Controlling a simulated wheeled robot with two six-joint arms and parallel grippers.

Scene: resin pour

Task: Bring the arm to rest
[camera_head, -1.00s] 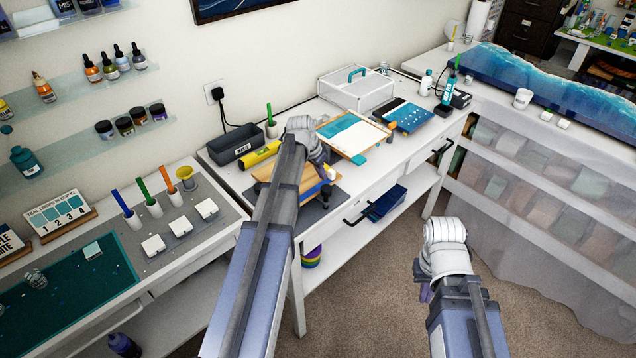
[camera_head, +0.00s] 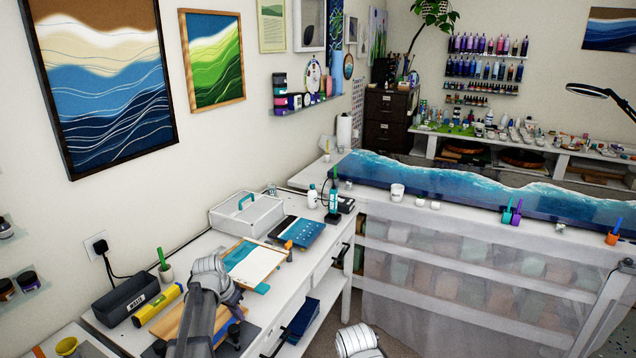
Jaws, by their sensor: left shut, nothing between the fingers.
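My left arm rises from the bottom edge, and its pale wrist (camera_head: 212,280) hangs over the white workbench (camera_head: 213,240). The left gripper (camera_head: 236,332) is at the right of this arm, low over a wooden board (camera_head: 180,322) and a dark mat. It is shut and empty, and partly hidden by my arm. Only a pale rounded joint of my right arm (camera_head: 357,340) shows at the bottom edge. My right gripper is out of the picture.
A black bin (camera_head: 125,300) and a yellow level (camera_head: 158,303) lie left of my left arm. A white board with teal paint (camera_head: 253,263), a blue panel (camera_head: 299,232) and a white case (camera_head: 246,214) stand beyond it. A wave-topped counter (camera_head: 460,183) is at right.

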